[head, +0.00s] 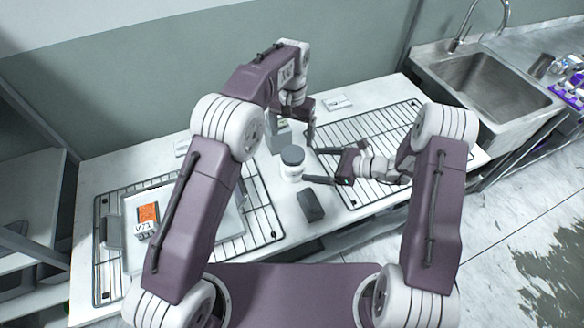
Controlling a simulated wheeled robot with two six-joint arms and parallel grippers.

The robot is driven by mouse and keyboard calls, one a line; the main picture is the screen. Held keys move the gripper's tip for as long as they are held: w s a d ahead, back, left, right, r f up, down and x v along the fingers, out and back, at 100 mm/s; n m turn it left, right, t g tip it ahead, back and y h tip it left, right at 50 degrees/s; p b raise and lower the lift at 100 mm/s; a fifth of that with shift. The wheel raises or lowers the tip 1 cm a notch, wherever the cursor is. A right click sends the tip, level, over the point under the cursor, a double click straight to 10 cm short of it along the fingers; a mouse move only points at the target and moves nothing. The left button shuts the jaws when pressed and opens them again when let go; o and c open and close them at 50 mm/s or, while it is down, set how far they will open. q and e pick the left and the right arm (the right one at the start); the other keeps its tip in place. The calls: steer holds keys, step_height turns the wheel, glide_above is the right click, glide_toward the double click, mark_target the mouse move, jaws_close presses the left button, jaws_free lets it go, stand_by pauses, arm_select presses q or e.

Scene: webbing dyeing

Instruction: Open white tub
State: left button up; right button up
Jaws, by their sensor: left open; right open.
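The white tub (292,173) with its dark grey lid (292,155) stands upright on the white counter between the two wire racks. The lid sits on the tub. My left gripper (297,127) is open, just behind and above the tub, pointing down. My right gripper (313,166) is open at the tub's right side, its fingers pointing left towards it. I see nothing held in either gripper. Whether the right fingertips touch the tub cannot be told.
A dark block (310,205) lies in front of the tub. The left wire rack (267,226) bears a tray (232,222) with an orange-labelled item (147,216). The right wire rack (395,122) is mostly bare. A sink (490,85) is at the right.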

mark_target(292, 155)
arm_select(q)
steer(key=shift+d, duration=0.15)
arm_select(e)
steer(key=shift+w+a+f, duration=0.15)
steer(key=x, duration=0.7)
steer(key=shift+a+f, duration=0.1)
steer(key=shift+a, duration=0.15)
steer(key=shift+w+a+f, duration=0.15)
steer(key=shift+w+a, duration=0.1)
steer(key=shift+a, duration=0.1)
steer(key=c, duration=1.7)
arm_select(q)
steer(key=shift+c, duration=1)
arm_select(e)
jaws_close()
arm_select(q)
steer(key=m, duration=0.4)
steer(key=shift+m, duration=0.3)
steer(key=m, duration=0.6)
steer(key=shift+m, duration=0.3)
steer(key=m, duration=0.5)
steer(key=shift+s+m, duration=0.1)
steer(key=shift+m, duration=0.3)
steer(key=m, duration=0.5)
steer(key=shift+s, duration=0.1)
steer(key=shift+r, duration=0.15)
step_height(292, 155, down, 8)
